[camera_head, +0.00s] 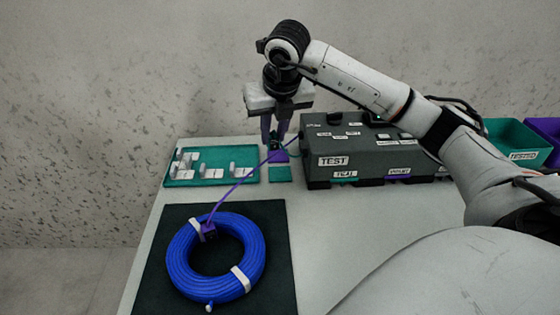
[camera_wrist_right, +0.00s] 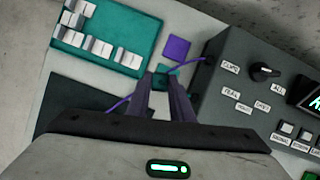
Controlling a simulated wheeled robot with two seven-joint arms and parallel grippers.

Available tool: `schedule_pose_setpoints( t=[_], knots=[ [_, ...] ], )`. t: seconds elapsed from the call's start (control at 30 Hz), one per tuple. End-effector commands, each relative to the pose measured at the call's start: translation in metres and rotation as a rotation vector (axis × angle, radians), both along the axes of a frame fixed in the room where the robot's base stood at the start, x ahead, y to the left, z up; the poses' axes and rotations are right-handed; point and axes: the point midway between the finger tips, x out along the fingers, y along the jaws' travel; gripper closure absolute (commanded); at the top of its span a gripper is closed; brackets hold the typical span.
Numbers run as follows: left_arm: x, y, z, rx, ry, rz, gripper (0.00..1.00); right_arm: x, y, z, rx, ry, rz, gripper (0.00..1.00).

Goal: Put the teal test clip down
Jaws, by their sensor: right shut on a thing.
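My right gripper (camera_head: 274,143) is shut, pointing down just above the purple pad (camera_head: 280,156) and the teal pad (camera_head: 279,174) at the back of the table. A small dark teal piece, the teal test clip (camera_head: 276,146), shows at its fingertips, mostly hidden by them. In the right wrist view the fingertips (camera_wrist_right: 163,82) reach over the teal pad, with the purple pad (camera_wrist_right: 177,47) beyond; clip and pad are hard to tell apart there. I cannot tell whether the clip touches a pad. My left gripper is not in view.
A blue cable coil (camera_head: 216,258) lies on a black mat (camera_head: 275,235), a purple clip (camera_head: 208,230) on it. A purple lead (camera_head: 236,187) runs past my gripper to the grey tester (camera_head: 350,150). A teal tray (camera_head: 250,162) with white pieces stands left, bins (camera_head: 515,140) far right.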

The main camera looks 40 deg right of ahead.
Motion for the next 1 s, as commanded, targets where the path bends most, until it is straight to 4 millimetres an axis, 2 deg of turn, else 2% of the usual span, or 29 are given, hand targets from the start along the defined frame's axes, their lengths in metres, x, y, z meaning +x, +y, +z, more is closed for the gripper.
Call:
schedule_pose_setpoints(
  t=[0.1, 0.23, 0.5, 0.67, 0.9, 1.0],
  knots=[
    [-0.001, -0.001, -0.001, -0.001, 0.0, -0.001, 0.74, 0.001, -0.014, 0.003, 0.002, -0.001, -0.154, 1.0],
    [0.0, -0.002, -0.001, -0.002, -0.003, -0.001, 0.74, 0.0, -0.021, -0.004, 0.001, 0.004, -0.23, 1.0],
    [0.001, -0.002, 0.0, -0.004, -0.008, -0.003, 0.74, -0.001, -0.023, -0.051, 0.001, 0.004, -0.237, 1.0],
    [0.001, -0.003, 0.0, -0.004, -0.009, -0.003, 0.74, 0.0, -0.022, -0.062, 0.002, 0.002, -0.235, 1.0],
    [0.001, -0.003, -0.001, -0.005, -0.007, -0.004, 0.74, -0.001, -0.022, -0.093, 0.002, 0.004, -0.234, 1.0],
    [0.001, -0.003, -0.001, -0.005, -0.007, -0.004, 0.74, 0.0, -0.022, -0.096, 0.002, 0.001, -0.234, 1.0]
  ],
)
